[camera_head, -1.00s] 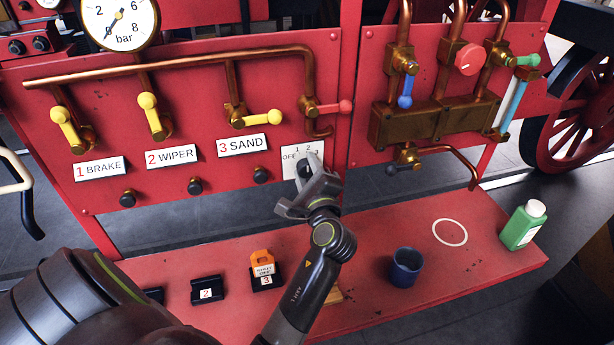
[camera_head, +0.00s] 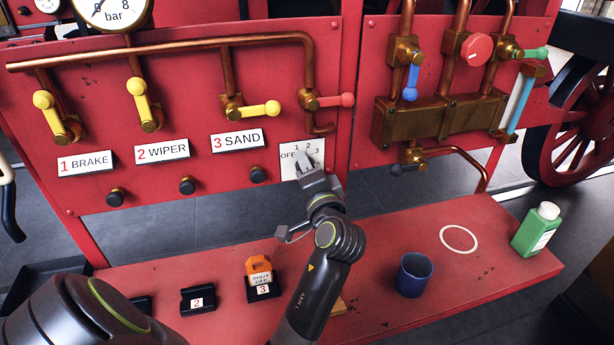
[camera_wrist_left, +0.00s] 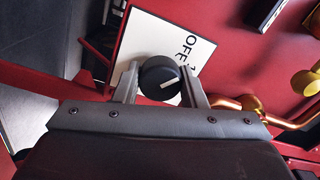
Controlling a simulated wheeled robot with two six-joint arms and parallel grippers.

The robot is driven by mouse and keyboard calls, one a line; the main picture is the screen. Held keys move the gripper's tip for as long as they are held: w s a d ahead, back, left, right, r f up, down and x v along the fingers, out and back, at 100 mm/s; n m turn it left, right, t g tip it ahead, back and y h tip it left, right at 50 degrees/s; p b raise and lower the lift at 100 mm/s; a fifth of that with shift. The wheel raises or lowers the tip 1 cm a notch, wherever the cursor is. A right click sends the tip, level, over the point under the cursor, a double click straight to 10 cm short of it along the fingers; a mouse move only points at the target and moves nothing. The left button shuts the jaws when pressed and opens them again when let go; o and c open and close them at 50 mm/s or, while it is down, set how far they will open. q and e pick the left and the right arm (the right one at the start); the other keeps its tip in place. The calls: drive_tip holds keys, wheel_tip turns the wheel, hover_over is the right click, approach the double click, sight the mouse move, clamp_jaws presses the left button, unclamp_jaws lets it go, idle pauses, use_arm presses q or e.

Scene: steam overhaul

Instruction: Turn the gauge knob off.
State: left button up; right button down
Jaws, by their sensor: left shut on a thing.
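The gauge knob (camera_wrist_left: 159,78) is black and round with a white pointer line, on a white plate (camera_wrist_left: 135,48) marked OFF and numerals. In the left wrist view its line points right and slightly up; I cannot tell exactly which mark it meets. My left gripper (camera_wrist_left: 162,82) is shut on the knob, a finger on each side. In the head view the gripper (camera_head: 308,168) covers most of the knob, and the plate (camera_head: 290,168) shows around it, with OFF at left and 1, 2, 3 around. The round bar gauge (camera_head: 112,10) is partly cut off at the top. My right gripper is not in view.
A copper pipe with a red-handled valve (camera_head: 330,100) runs just above the plate. Yellow valve levers (camera_head: 260,110) are to the left. Below, the red shelf (camera_head: 380,240) holds a blue cup (camera_head: 413,275), a green bottle (camera_head: 537,230) and an orange tag (camera_head: 260,270).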

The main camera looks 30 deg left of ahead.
use_arm(q)
drive_tip(key=shift+n+b, duration=0.4)
drive_tip(key=shift+n, duration=0.4)
drive_tip(key=o, duration=1)
